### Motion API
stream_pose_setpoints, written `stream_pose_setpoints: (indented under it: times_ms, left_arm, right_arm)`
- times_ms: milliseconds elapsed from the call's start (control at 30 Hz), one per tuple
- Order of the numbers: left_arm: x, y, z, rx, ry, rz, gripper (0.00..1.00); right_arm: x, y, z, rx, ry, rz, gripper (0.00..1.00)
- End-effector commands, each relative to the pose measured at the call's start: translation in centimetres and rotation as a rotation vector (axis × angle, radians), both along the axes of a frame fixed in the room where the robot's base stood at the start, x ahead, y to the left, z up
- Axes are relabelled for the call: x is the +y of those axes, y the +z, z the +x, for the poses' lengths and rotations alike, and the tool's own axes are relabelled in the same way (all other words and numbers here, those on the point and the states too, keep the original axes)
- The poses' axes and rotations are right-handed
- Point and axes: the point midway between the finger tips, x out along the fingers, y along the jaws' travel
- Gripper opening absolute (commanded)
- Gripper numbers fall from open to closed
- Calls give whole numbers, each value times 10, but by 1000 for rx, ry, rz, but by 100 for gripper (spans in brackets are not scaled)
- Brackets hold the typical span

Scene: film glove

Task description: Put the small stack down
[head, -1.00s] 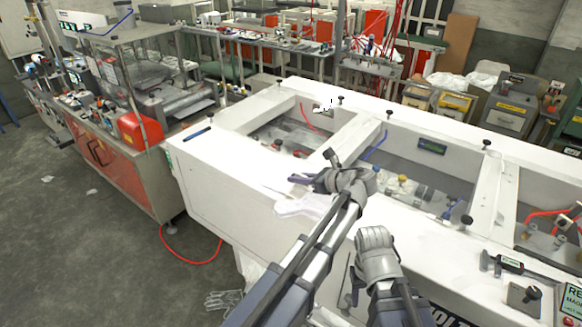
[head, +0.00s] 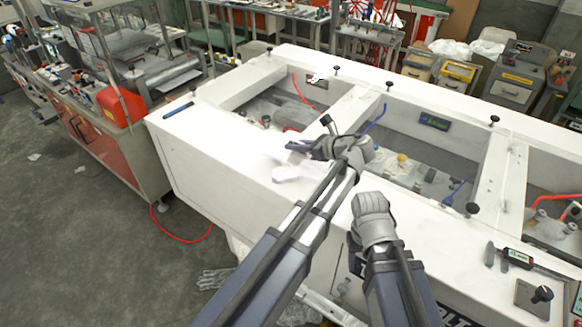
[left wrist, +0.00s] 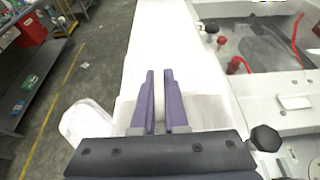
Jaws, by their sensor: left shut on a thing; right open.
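My left gripper (head: 296,148) is over the left part of the white machine top. Its purple fingers are close together in the left wrist view (left wrist: 158,100), shut on a thin, pale, see-through stack (head: 290,172). White parts of the stack spread out beside the fingers in the left wrist view (left wrist: 88,122). I cannot tell whether the stack touches the top. My right gripper (head: 372,205) is at the front edge of the machine, to the right of the left arm, and holds nothing that I can see; its fingertips are hidden.
The white machine top (head: 195,140) has open bays behind my left gripper and black knobs along its frame. A blue pen-like thing (head: 178,109) lies at its left end. A digital caliper (head: 520,259) is at the right.

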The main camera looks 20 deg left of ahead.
Motion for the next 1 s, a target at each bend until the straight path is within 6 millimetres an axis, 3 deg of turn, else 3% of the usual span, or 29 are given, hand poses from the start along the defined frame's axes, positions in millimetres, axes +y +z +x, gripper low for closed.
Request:
stream_pose_setpoints:
  times_ms: [33, 167, 467, 800, 1000]
  left_arm:
    - [0, -17, 0, 0, 0, 0, 0]
    - [0, -34, 0, 0, 0, 0, 0]
    - [0, -40, 0, 0, 0, 0, 0]
    - [0, -75, 0, 0, 0, 0, 0]
    - [0, -72, 0, 0, 0, 0, 0]
  right_arm:
    - [0, -17, 0, -1, -1, 0, 50]
    - [0, -34, 0, -1, -2, 0, 50]
    - [0, -40, 0, -1, -1, 0, 50]
    - [0, -75, 1, -2, 5, -1, 50]
    - [0, -72, 0, -2, 6, -1, 50]
